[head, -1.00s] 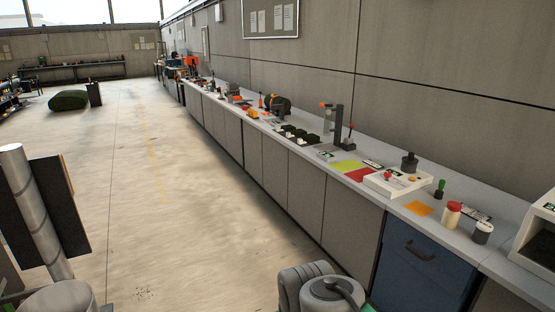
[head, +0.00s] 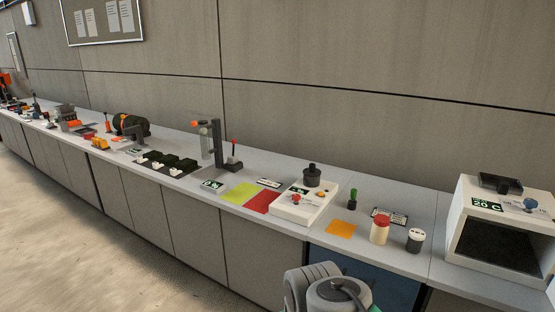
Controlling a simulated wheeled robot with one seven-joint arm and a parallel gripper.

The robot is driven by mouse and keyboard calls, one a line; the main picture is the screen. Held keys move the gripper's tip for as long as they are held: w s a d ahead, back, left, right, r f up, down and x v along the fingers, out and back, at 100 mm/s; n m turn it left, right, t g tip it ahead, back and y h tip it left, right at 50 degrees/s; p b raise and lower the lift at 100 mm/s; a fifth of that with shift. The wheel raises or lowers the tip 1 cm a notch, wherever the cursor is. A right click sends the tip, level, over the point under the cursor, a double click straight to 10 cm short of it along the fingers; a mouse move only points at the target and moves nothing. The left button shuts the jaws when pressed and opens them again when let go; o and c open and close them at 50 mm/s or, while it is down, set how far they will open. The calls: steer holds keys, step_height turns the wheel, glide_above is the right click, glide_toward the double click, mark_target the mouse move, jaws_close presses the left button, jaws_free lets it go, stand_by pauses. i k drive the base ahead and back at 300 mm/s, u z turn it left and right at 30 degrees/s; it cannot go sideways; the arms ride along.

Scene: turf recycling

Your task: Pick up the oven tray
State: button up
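A white oven-like box (head: 505,228) with a dark window, a "20 C" display and a blue knob stands at the right end of the counter in the head view. A small dark tray-like object (head: 500,184) lies on top of it; I cannot tell for sure that it is the oven tray. Part of my own arm shows at the bottom, left of the box and in front of the counter. My gripper's fingers are not visible.
A long grey counter (head: 240,170) runs along the wall. Open floor (head: 50,220) lies at left.

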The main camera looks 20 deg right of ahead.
mark_target(504, 186)
steer(key=z, duration=1)
steer(key=i, duration=1)
steer(key=z, duration=0.9)
